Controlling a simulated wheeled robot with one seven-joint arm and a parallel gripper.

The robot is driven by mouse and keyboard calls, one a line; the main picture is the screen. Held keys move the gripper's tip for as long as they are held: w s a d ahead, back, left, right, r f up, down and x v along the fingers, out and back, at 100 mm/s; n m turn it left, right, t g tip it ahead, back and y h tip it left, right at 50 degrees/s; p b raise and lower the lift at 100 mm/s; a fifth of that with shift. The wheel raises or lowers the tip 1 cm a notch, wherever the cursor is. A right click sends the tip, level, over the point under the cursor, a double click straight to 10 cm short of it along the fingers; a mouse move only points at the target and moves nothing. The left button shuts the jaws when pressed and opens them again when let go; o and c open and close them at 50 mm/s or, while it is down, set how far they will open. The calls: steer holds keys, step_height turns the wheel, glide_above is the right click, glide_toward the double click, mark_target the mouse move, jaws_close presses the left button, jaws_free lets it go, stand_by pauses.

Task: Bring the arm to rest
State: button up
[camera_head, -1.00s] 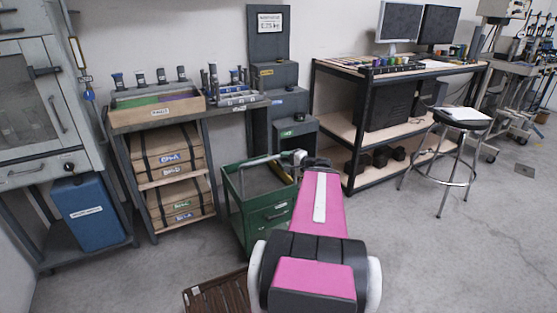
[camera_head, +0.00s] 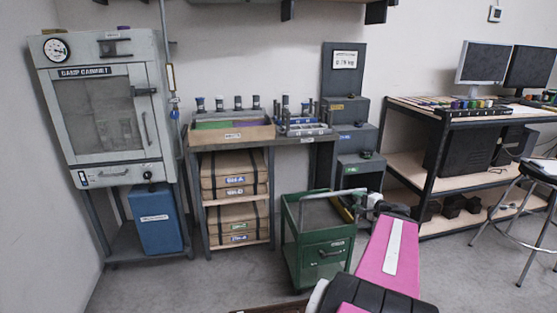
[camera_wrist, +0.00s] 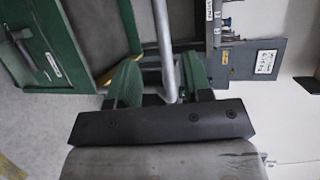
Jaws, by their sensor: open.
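My gripper (camera_head: 361,197) is at the end of my pink arm, at the upper right of the green cart (camera_head: 318,257). In the wrist view its two green fingers (camera_wrist: 160,83) stand apart. The cart's grey metal handle bar (camera_wrist: 164,40) shows between them, running down to the black gripper body. Whether a finger touches the bar I cannot tell. In the head view the handle (camera_head: 325,193) spans the cart's top and meets the gripper's side.
A damp cabinet (camera_head: 100,110) and blue box (camera_head: 157,218) stand at the left. A shelf with a parts tray (camera_head: 233,135), a grey stepped stand (camera_head: 345,85) and a monitor bench (camera_head: 440,115) line the wall. A stool (camera_head: 540,172) is at the right. A brown slatted thing shows below.

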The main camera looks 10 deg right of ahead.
steer(key=s+a+f+n+g+h, duration=0.1)
steer(key=a+f+n+g, duration=0.3)
steer(key=a, duration=0.5)
steer(key=s+a+f+n+g+h, duration=0.1)
steer(key=a+f+n+g+h, duration=0.2)
steer(key=a, duration=0.7)
steer(key=s+a+f+n+g+h, duration=0.2)
steer(key=a+f+n+g, duration=0.4)
steer(key=a, duration=0.4)
steer(key=shift+f+n+g+h, duration=0.3)
steer(key=shift+f+n+g, duration=0.1)
steer(key=shift+f+g, duration=0.35)
